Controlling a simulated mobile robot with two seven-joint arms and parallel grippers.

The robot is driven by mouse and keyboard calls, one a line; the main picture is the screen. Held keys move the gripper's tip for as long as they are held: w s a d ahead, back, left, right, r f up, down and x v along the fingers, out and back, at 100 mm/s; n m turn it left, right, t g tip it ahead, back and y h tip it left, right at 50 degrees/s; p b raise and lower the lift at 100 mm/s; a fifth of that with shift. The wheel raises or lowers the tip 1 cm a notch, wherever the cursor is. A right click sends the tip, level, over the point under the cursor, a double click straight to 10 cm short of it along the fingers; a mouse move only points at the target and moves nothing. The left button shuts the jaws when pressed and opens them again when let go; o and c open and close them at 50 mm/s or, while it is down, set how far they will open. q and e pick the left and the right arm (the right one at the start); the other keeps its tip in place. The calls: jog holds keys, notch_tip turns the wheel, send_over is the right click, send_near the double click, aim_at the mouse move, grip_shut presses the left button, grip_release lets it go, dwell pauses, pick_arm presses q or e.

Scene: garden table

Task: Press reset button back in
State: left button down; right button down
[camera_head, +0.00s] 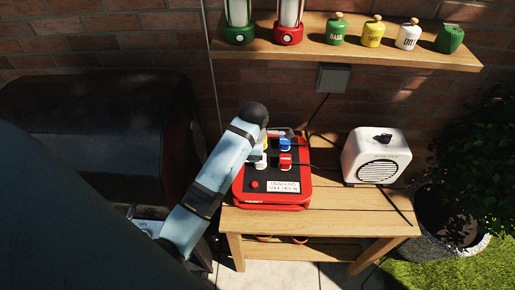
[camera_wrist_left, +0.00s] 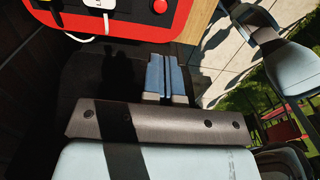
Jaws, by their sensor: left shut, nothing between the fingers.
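The red power box (camera_head: 238,190) lies on the wooden table, with a small round red reset button (camera_head: 254,184) at its front left, beside a white label. The button also shows at the top edge of the wrist view (camera_wrist_left: 160,6); I cannot tell how far it stands out. My left gripper (camera_wrist_left: 166,56) has its two blue fingers shut together and empty. It is off the left side of the box, apart from the button, over a dark gap. In the head view my left arm hides its fingers. My right gripper is not in view.
White, blue (camera_head: 285,144) and red (camera_head: 285,162) plugs stand in the box. A white heater-like unit (camera_head: 377,157) stands to the right on the table (camera_head: 330,205). A dark barrel-shaped body (camera_head: 90,130) is at left. A shelf (camera_head: 350,48) with lanterns and jars hangs above.

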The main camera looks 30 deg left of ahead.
aim_at(255, 183)
pick_arm(q)
notch_tip(255, 183, down, 13)
jog(key=shift+f+p, duration=0.1)
jog(key=shift+p, duration=0.7)
jog(key=shift+f, duration=0.45)
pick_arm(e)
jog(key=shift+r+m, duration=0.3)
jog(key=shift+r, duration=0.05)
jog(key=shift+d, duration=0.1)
